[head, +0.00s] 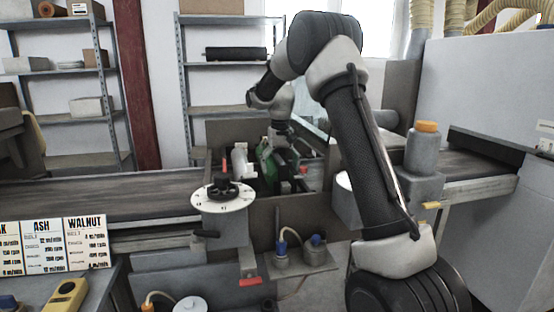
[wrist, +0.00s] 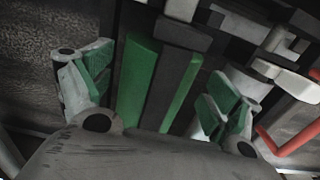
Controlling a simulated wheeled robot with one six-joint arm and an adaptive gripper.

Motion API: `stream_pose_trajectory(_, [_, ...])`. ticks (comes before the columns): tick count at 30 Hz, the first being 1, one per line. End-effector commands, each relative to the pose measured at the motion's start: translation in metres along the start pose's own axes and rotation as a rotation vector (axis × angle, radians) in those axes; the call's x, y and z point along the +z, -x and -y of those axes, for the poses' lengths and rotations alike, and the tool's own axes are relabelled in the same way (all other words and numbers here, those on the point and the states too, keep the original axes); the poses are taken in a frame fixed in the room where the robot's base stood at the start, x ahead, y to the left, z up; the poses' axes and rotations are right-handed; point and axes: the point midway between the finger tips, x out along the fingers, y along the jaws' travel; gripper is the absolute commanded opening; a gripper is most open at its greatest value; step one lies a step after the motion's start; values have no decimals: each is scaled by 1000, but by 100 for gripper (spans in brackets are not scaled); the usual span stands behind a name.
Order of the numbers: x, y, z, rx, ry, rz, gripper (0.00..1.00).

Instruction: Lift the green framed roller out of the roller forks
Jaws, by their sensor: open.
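The green framed roller (head: 266,163) sits low inside the open machine housing in the head view, partly hidden by my wrist and gripper. In the wrist view, green bars with a dark strip between them, which look like the roller's frame (wrist: 137,82), lie between my fingers. My gripper (wrist: 158,85) is open, with one green-padded finger on each side of these bars and gaps showing. In the head view my gripper (head: 284,155) reaches down into the housing. The roller forks are not clearly visible, and I cannot tell whether the fingers touch the roller.
The housing's front wall (head: 292,212) and a white dial plate (head: 222,197) stand in front. A conveyor belt (head: 100,195) runs left, and another belt (head: 475,168) lies right. A grey post with an orange cap (head: 426,127) stands right of my arm. Shelves stand behind.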

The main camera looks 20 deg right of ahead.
Motion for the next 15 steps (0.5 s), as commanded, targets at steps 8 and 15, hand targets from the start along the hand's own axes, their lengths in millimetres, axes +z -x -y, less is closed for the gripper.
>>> stream_pose_trajectory(8, [0, -39, 0, 0, 2, -1, 90])
stream_pose_trajectory(15, [-1, -48, 0, 0, 2, -3, 90])
